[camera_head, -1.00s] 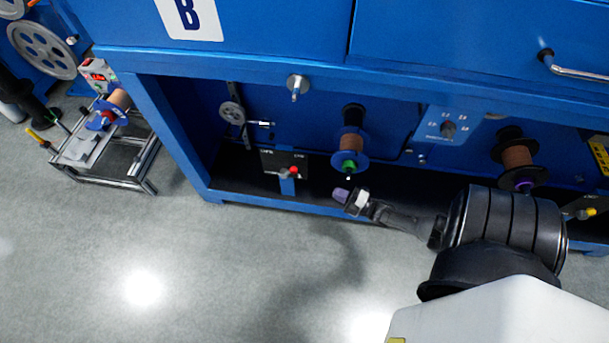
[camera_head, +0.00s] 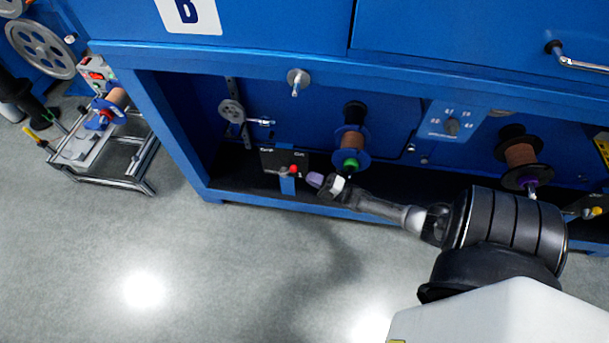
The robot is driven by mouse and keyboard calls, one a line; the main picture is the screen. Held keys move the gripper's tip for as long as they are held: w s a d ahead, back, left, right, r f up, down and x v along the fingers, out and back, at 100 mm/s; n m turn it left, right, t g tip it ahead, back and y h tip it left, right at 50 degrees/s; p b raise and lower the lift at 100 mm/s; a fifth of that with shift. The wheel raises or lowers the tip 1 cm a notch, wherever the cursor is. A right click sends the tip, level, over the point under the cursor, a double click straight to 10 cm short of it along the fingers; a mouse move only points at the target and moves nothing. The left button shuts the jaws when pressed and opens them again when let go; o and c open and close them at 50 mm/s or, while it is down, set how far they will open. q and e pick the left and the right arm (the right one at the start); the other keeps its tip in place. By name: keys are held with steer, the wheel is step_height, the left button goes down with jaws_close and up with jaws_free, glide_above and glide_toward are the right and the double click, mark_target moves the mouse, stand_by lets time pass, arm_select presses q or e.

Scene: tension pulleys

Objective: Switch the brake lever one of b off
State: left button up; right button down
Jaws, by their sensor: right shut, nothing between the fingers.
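The blue machine carries a white plate with a dark letter B (camera_head: 190,14). In its lower bay is a small black switch plate (camera_head: 270,160) with white lettering too small to read surely. A lever with a red knob (camera_head: 294,169) stands at the right side of that plate. My right gripper (camera_head: 316,180) is shut and empty, its purple-grey tips just right of and slightly below the red knob. A small gap seems to remain between them, though contact is hard to tell. My left gripper is not in view.
A spool with a green hub (camera_head: 350,164) hangs above my right wrist. A small pulley (camera_head: 231,110) sits above the switch plate. A metal-framed cart (camera_head: 135,170) stands left on open grey floor.

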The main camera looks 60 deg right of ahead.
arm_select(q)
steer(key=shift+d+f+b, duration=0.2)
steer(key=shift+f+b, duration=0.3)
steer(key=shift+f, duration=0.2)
arm_select(e)
steer(key=shift+x, duration=1.7)
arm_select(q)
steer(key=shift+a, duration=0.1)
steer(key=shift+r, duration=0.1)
arm_select(e)
steer(key=shift+r, duration=0.1)
